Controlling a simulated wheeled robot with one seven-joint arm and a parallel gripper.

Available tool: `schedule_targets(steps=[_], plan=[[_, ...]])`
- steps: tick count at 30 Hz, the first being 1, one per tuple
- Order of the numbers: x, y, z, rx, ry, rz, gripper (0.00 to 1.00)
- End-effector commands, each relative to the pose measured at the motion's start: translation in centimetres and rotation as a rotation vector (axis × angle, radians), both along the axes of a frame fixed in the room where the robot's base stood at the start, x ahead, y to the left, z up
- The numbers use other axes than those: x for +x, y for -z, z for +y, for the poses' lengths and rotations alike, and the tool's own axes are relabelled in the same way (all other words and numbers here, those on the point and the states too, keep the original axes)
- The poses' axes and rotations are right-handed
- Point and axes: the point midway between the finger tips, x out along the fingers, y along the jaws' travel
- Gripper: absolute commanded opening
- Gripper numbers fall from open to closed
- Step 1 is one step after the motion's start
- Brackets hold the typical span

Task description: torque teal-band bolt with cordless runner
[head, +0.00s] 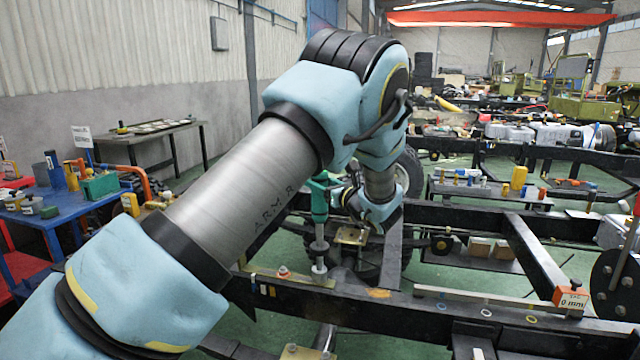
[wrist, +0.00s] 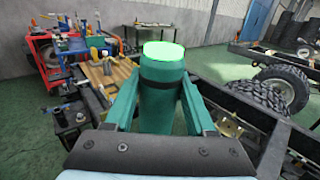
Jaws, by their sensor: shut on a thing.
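The cordless runner (head: 319,205) is a green tool with a grey shaft, held upright above the near chassis rail. Its lower end (head: 319,268) is at a plate on the rail; I cannot tell whether it touches a bolt. In the wrist view the runner's green body (wrist: 160,95) has a bright glowing top and stands between the two green fingers. My gripper (head: 327,190) is shut on the runner; it also shows in the wrist view (wrist: 160,112). I cannot make out a teal-band bolt; the spot under the runner's tip is hidden. A red-banded bolt (head: 283,271) stands to the left of the tip.
The near chassis rail (head: 400,308) carries coloured rings and an orange "0 mm" block (head: 571,297). A crossbeam (head: 540,262) joins the rails at right. A blue tool table (head: 50,213) stands left, a dark bench (head: 150,135) behind. A tyre (wrist: 285,84) is at right in the wrist view.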

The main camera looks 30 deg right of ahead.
Motion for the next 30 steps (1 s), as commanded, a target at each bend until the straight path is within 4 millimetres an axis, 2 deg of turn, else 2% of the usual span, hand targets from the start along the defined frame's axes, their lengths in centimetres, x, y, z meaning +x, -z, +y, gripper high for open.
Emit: schedule_targets(steps=[30], plan=[[0.1, 0.9, 0.0, -0.002, -0.001, -0.003, 0.00]])
